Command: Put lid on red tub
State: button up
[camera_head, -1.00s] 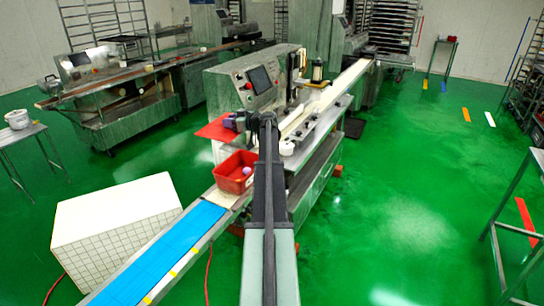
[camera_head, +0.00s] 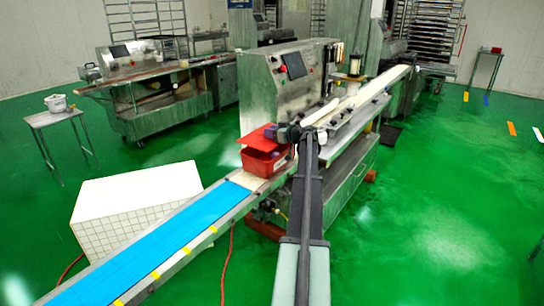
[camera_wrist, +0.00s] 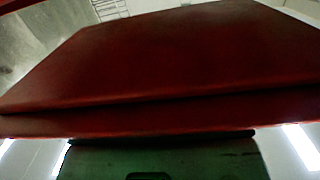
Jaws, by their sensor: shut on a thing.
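The red lid (camera_head: 256,137) is a flat red sheet above the back left part of the red tub (camera_head: 264,164) in the head view. The tub stands at the far end of the blue belt, and its inside is mostly hidden. My gripper (camera_head: 274,132) is shut on the lid's right edge and holds it roughly level. I cannot tell whether the lid touches the tub's rim. In the wrist view the lid (camera_wrist: 170,60) fills most of the picture, dark red and close, and hides the tub.
The blue conveyor belt (camera_head: 150,245) runs toward the front left. The encrusting machine (camera_head: 288,88) stands just behind the tub. A white tiled block (camera_head: 135,205) stands left of the belt.

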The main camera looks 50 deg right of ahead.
aim_at(272, 140)
notch_tip(272, 140, down, 5)
jog(key=b, duration=0.4)
jog(key=shift+b, duration=0.35)
jog(key=o, duration=0.9)
jog(key=shift+r, duration=0.15)
jog(key=shift+r+p, duration=0.4)
jog(key=shift+p, duration=0.1)
jog(key=s, duration=0.4)
jog(key=s+r+p, duration=0.1)
jog(key=s, duration=0.7)
jog(key=shift+d+r+p, duration=0.15)
jog(key=shift+r+p, duration=0.2)
